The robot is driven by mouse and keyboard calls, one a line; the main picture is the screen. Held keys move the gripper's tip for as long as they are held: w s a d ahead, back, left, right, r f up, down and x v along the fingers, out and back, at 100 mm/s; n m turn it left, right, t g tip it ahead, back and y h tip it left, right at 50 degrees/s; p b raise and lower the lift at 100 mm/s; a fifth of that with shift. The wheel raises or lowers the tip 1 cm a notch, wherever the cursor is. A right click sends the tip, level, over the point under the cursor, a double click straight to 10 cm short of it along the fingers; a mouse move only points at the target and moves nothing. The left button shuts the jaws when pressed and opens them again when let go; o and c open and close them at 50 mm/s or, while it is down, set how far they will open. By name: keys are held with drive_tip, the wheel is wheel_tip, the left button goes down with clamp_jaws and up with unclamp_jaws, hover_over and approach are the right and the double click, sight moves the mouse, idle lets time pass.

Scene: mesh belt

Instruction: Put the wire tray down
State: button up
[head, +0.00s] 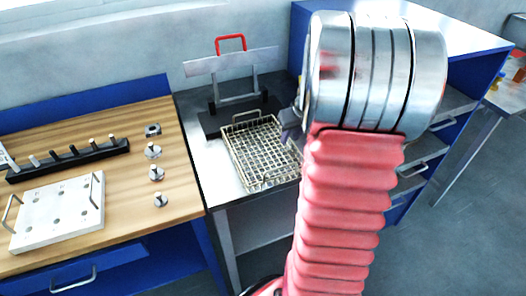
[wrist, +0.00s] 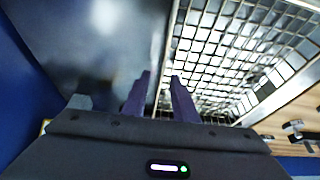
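The wire tray (head: 262,158) is a pale, yellowish mesh basket with a looped handle at its far end. It looks level, over or on the grey bench top; I cannot tell whether it touches. In the wrist view the tray (wrist: 235,50) fills the upper right. My gripper (wrist: 160,78) has its two dark fingers apart, one on each side of the tray's rim wire, with a gap showing between them. In the head view my gripper (head: 290,124) is at the tray's right edge, partly hidden by my arm.
A dark stand with a white plate and red handle (head: 231,43) is behind the tray. The wooden bench (head: 130,205) at left carries a white plate (head: 60,212), a black pin rack (head: 68,160) and several metal parts. A blue cabinet (head: 470,35) stands at right.

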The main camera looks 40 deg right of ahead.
drive_tip(key=shift+w+f, duration=0.1)
drive_tip(key=shift+f, duration=0.05)
drive_tip(key=shift+c, duration=0.6)
clamp_jaws()
